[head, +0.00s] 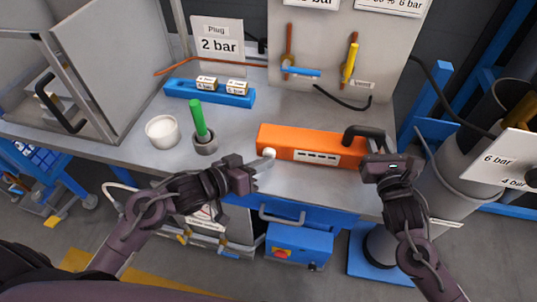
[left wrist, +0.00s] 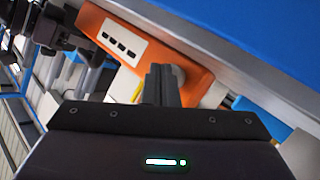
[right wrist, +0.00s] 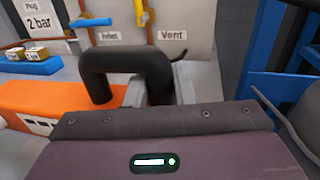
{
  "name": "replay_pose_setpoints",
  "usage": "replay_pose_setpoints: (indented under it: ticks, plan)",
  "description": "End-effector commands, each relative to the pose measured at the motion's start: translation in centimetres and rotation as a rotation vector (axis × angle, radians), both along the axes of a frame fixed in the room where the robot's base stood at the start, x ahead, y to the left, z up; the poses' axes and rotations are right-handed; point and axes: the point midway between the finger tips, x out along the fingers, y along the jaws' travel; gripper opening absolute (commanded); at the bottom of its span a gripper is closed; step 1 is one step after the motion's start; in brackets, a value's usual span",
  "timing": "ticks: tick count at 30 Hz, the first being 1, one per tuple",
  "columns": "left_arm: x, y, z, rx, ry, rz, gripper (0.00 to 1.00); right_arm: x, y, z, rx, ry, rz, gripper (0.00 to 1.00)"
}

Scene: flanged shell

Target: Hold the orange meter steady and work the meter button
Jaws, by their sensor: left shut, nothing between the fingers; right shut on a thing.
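The orange meter (head: 310,145) lies along the front of the bench, with a white display strip on its front and a black arched handle (head: 362,131) at its right end. My right gripper (head: 367,154) is shut on the handle, which also shows in the right wrist view (right wrist: 98,75). The round pale meter button (head: 269,153) is at the meter's left end. My left gripper (head: 266,163) is shut and empty, its fingertips right at the button.
A green-handled tool (head: 197,117) stands in a grey cup, beside a white pot (head: 162,131). A blue block (head: 210,94) with small labelled boxes lies behind them. A panel with valves (head: 320,60) rises at the back. Bare bench lies between the cup and the meter.

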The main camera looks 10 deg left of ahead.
Motion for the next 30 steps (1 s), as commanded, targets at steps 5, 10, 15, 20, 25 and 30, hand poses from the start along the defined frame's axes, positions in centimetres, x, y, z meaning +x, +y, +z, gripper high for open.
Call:
replay_pose_setpoints:
  ticks: [5, 10, 15, 20, 25, 30]
  plan:
    - [0.2, 0.0, 0.0, 0.000, 0.001, 0.000, 0.00, 0.0, 0.0, 0.0, 0.000, 0.000, -0.001, 0.00]
    - [0.4, 0.0, -0.1, 0.000, 0.001, 0.000, 0.00, 0.0, 0.0, 0.0, 0.000, 0.000, -0.001, 0.00]
    - [0.7, 0.0, 0.0, 0.000, 0.000, 0.000, 0.00, 0.0, 0.0, 0.0, 0.000, 0.000, 0.000, 0.00]
    - [0.9, 0.1, 0.0, 0.001, -0.001, 0.000, 0.00, 0.0, 0.0, 0.0, 0.000, 0.000, 0.000, 0.00]
    - [1.0, 0.1, 0.0, 0.000, -0.001, 0.000, 0.00, 0.0, 0.0, 0.0, 0.000, 0.000, 0.001, 0.00]
    - [1.3, 0.1, 0.0, 0.000, -0.001, 0.000, 0.00, 0.0, 0.1, 0.0, 0.000, 0.000, 0.002, 0.00]
